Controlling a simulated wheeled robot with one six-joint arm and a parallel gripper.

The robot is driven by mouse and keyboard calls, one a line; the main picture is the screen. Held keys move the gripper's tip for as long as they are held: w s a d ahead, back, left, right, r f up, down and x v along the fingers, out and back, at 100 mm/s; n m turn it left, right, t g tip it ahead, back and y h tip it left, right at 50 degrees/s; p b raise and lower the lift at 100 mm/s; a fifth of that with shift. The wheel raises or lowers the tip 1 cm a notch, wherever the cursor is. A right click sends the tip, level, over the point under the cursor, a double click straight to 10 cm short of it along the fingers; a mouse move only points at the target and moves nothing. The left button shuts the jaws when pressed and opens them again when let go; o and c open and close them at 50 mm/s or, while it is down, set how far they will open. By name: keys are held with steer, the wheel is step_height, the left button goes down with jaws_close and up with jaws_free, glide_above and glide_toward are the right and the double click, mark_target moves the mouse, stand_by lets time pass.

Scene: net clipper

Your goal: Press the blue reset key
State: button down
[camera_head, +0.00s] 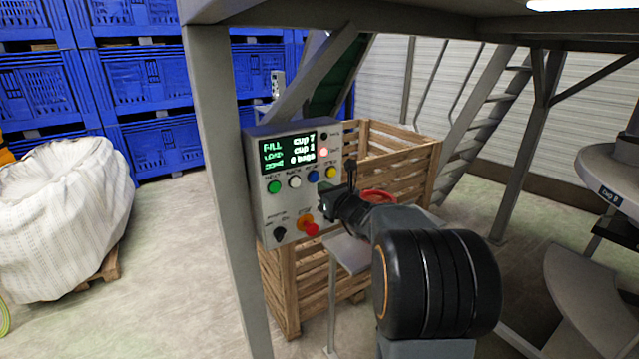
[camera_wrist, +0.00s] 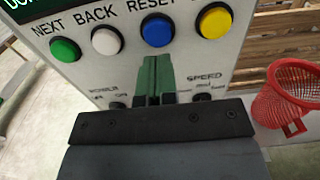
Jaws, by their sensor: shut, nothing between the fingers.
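The blue reset key (camera_head: 313,176) is a round button on the grey control box (camera_head: 265,215), third in a row of coloured keys. In the wrist view the blue key (camera_wrist: 157,29) lies under the label RESET. My gripper (camera_head: 326,208) is shut and empty in front of the box. In the wrist view its green fingertips (camera_wrist: 157,62) are just below the blue key in the picture. Whether they touch the box, I cannot tell. The blue key itself is not covered.
A green key (camera_wrist: 65,50), white key (camera_wrist: 107,40) and yellow key (camera_wrist: 214,21) share the row. A red stop knob (camera_head: 310,229) sits lower on the box. A red basket (camera_wrist: 289,95) is at the right. A steel post (camera_head: 222,180) stands left of the box.

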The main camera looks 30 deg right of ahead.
mark_target(314, 177)
steer(key=shift+w+a+p, duration=0.15)
steer(key=shift+w+p, duration=0.15)
steer(key=shift+w, duration=0.9)
